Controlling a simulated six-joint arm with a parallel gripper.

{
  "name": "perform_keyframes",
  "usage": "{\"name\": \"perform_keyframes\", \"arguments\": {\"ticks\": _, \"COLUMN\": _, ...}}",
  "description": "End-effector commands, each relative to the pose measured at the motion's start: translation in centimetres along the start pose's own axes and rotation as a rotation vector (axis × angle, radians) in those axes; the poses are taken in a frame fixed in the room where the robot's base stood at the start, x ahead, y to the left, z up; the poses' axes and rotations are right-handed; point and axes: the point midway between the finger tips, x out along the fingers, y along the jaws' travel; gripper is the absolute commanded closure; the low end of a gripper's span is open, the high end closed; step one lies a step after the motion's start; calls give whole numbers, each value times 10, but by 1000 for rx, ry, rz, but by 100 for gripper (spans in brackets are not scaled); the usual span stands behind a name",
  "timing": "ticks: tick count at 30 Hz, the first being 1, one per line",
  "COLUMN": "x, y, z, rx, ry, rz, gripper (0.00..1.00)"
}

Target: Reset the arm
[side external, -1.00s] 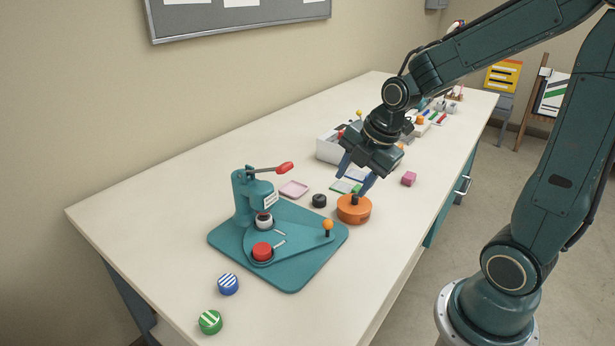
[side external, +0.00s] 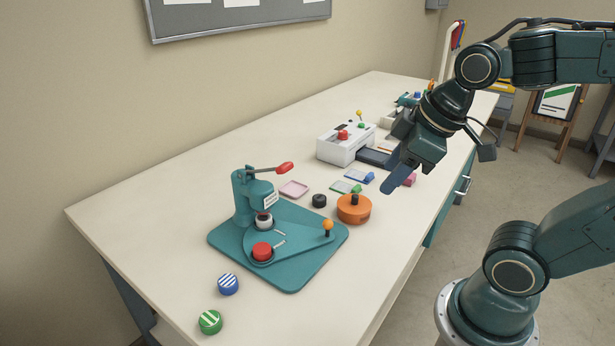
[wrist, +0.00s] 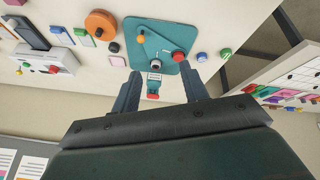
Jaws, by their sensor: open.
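My gripper (side external: 400,178) hangs above the right side of the bench, raised clear of the things on it. In the wrist view my gripper (wrist: 160,95) has its two fingers spread apart with nothing between them, so it is open and empty. The bench (side external: 150,220) lies below, with a teal press (side external: 262,200) on a teal base plate towards the front.
An orange round piece (side external: 354,208) with a black knob, a black disc (side external: 319,201) and a pink tray (side external: 294,189) lie near the press. A white laminator (side external: 345,145) stands behind. Blue (side external: 228,284) and green (side external: 210,321) striped caps sit at the front. The left bench top is clear.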

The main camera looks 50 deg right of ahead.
Motion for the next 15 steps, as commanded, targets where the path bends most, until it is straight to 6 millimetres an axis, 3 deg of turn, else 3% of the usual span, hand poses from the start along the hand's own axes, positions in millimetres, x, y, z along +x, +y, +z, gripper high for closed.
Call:
{"name": "perform_keyframes", "arguments": {"ticks": 6, "x": -18, "y": -12, "z": 14, "rx": 239, "ry": 25, "rz": -2, "gripper": 56}}
{"name": "perform_keyframes", "arguments": {"ticks": 15, "x": -26, "y": -18, "z": 21, "rx": 366, "ry": 33, "rz": -6, "gripper": 56}}
